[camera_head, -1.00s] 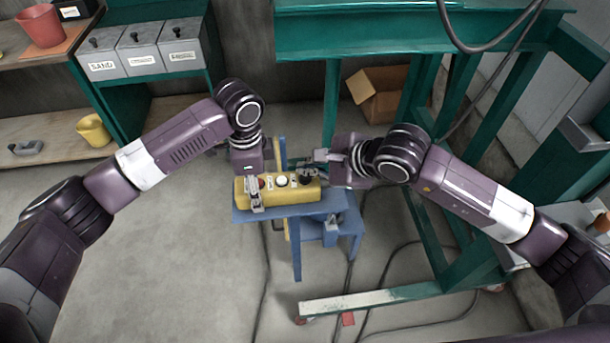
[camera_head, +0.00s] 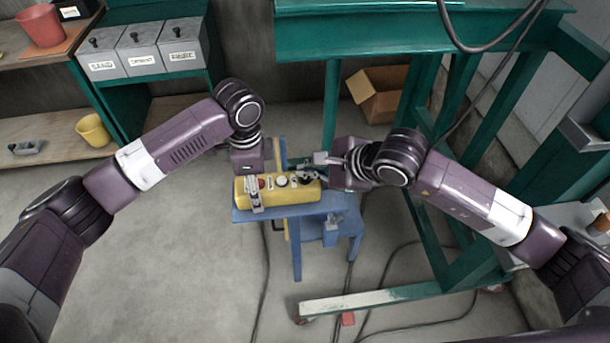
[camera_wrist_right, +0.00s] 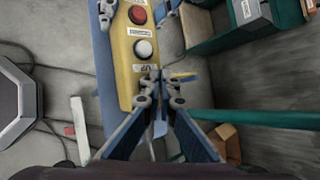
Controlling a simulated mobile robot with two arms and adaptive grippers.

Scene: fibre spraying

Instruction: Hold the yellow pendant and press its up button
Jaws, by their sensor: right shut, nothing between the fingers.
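The yellow pendant (camera_head: 282,197) lies along the top of a blue stand (camera_head: 315,208). It also shows in the right wrist view (camera_wrist_right: 122,60), with a red button (camera_wrist_right: 137,14), a white button (camera_wrist_right: 144,48) and an "UP" label (camera_wrist_right: 145,68). My left gripper (camera_head: 256,196) has its fingers on both sides of the pendant near its left end, shut on it. My right gripper (camera_head: 308,174) is shut and empty, its tips over the pendant's right end. In the wrist view the tips (camera_wrist_right: 157,85) are just beside the "UP" label and hide the button there. Contact cannot be told.
A green frame (camera_head: 335,110) stands behind and right of the stand, with an open cardboard box (camera_head: 380,95) by it. Cables lie on the floor. A shelf with labelled grey bins (camera_head: 140,48) and a yellow bucket (camera_head: 93,130) is at left.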

